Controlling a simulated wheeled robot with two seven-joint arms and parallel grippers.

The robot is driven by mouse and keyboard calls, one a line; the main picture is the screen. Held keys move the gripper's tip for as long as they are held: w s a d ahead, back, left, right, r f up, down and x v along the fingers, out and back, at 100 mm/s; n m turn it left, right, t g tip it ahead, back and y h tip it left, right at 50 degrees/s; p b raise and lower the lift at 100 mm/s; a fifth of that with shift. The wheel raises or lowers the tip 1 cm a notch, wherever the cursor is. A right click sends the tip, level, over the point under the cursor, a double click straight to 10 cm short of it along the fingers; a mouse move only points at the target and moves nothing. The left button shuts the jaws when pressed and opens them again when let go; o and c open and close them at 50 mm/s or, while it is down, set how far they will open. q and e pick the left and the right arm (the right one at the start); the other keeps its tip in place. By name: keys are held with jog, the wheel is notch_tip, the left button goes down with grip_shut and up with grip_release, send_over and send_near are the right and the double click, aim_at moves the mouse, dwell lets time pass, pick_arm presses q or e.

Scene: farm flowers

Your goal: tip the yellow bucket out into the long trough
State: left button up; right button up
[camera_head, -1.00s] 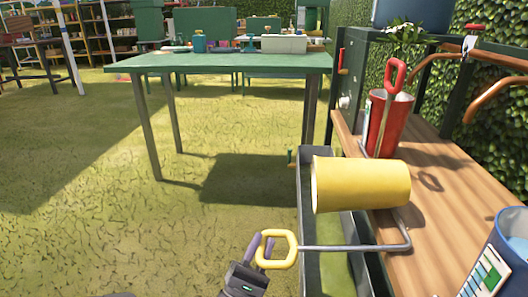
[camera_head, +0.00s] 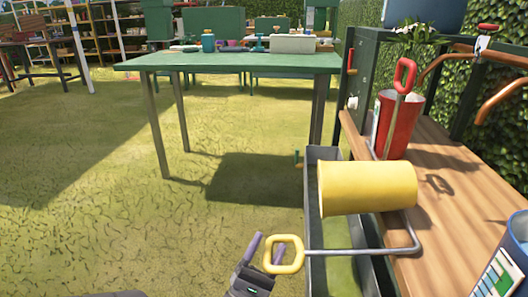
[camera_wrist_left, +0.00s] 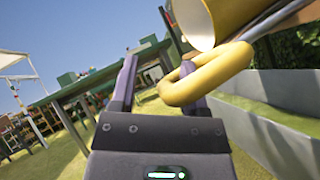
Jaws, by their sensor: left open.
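The yellow bucket (camera_head: 368,187) lies on its side above the long grey trough (camera_head: 312,200), its right end over the wooden bench. Whether anything is inside it is hidden. A grey rod runs from near its right end to a yellow loop grip (camera_head: 284,268) on the left. My left gripper (camera_head: 265,249) is open at this grip, left of the trough. In the left wrist view, the loop (camera_wrist_left: 205,78) overlaps the right finger, and the space between the fingers looks empty. Whether that finger passes through the loop is unclear. My right gripper is out of view.
A red container (camera_head: 397,125) with a red-handled tool stands on the wooden bench (camera_head: 450,190). A blue container (camera_head: 508,255) is at the lower right. A green table (camera_head: 230,62) stands behind, with open grass to the left.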

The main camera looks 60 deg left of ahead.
pick_arm(q)
jog(key=v, duration=0.9)
jog(key=shift+s+f, duration=0.2)
jog(key=shift+s, duration=0.05)
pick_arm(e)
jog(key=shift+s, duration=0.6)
pick_arm(q)
jog(key=shift+d, duration=0.1)
